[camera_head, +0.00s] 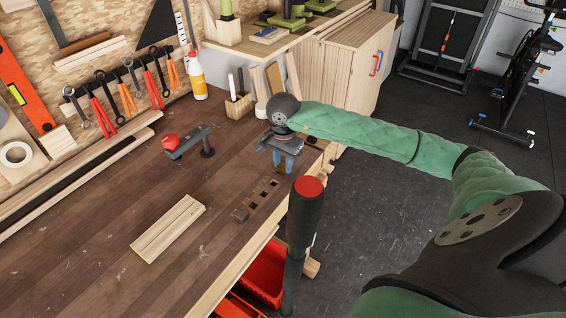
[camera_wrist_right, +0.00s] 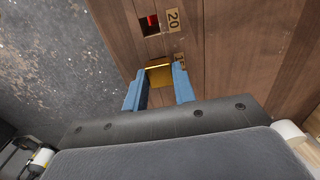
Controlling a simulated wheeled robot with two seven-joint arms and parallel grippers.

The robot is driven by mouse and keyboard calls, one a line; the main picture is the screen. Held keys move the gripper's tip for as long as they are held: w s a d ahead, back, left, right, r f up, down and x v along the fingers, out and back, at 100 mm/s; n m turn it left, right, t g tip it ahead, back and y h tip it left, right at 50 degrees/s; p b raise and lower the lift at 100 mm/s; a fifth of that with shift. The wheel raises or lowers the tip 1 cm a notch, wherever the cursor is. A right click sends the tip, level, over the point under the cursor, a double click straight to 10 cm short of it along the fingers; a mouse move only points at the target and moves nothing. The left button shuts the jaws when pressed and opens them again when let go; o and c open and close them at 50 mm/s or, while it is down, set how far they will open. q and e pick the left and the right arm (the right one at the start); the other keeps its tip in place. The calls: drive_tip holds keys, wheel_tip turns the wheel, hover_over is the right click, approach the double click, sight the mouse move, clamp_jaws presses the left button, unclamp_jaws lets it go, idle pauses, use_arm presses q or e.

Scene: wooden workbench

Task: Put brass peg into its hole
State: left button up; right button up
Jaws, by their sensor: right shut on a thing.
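My right gripper (camera_head: 284,163) is at the bench's right edge, low over the row of square holes. In the right wrist view its blue fingers (camera_wrist_right: 159,88) are shut on the brass peg (camera_wrist_right: 159,75), whose shiny yellow end shows between them. A square hole (camera_wrist_right: 149,25) marked "20" lies just beyond the peg. A second label (camera_wrist_right: 178,57) beside the peg is partly covered by a finger. Whether the peg's lower end is over, touching or inside a hole is hidden. My left gripper is not in view.
Other square holes (camera_head: 262,184) run along the workbench (camera_head: 105,205) edge towards the front. A pale wooden board (camera_head: 168,228) lies on the left. A red-knobbed metal tool (camera_head: 188,142) stands behind it. A wooden holder (camera_head: 238,105) and glue bottle (camera_head: 197,76) stand at the back.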

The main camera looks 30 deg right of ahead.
drive_tip(key=o, duration=1.1)
drive_tip(key=shift+r, duration=0.1)
wheel_tip(320, 180, up, 6)
drive_tip(key=shift+f+b, duration=0.1)
drive_tip(key=shift+b, duration=0.95)
drive_tip(key=shift+r, duration=0.95)
